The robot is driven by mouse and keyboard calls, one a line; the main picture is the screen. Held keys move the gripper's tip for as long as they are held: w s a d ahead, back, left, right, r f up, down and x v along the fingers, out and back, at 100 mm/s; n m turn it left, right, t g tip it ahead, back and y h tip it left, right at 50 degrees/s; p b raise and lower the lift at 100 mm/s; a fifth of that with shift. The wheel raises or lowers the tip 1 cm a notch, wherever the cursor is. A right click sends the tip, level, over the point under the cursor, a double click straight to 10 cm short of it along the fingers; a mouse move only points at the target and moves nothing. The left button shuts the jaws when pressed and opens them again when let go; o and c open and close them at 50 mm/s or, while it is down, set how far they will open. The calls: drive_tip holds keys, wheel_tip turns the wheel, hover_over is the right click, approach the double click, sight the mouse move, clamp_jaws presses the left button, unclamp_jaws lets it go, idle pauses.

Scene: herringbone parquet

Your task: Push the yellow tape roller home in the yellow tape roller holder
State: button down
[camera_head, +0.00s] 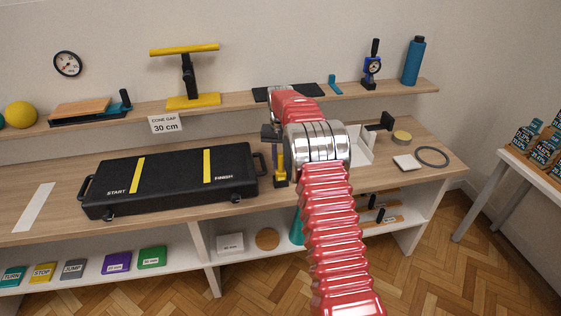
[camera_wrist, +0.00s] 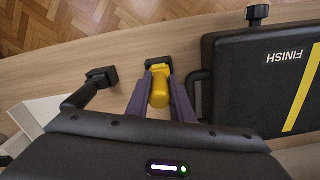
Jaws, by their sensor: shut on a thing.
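The yellow tape roller (camera_wrist: 160,92) is between the two purple fingers of my gripper (camera_wrist: 160,74) in the wrist view. My gripper is shut on it. In the head view the yellow roller (camera_head: 281,166) stands about upright at the right end of the black case, partly behind my arm. A small black block, which looks like the holder (camera_wrist: 158,62), lies at the roller's far end in the wrist view. In the head view the black holder (camera_head: 281,184) shows at the roller's foot on the bench. I cannot tell how deep the roller sits in it.
The black case (camera_head: 170,180) with yellow stripes lies close to the gripper; its handle (camera_wrist: 198,95) is beside one finger. On the other side are a black handled piece (camera_wrist: 102,76) and a white tray (camera_wrist: 35,115). A shelf (camera_head: 230,102) runs behind.

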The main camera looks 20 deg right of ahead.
drive_tip(key=shift+f, duration=0.25)
drive_tip(key=c, duration=1.5)
unclamp_jaws()
wheel_tip(320, 180, up, 14)
drive_tip(key=shift+f, duration=0.2)
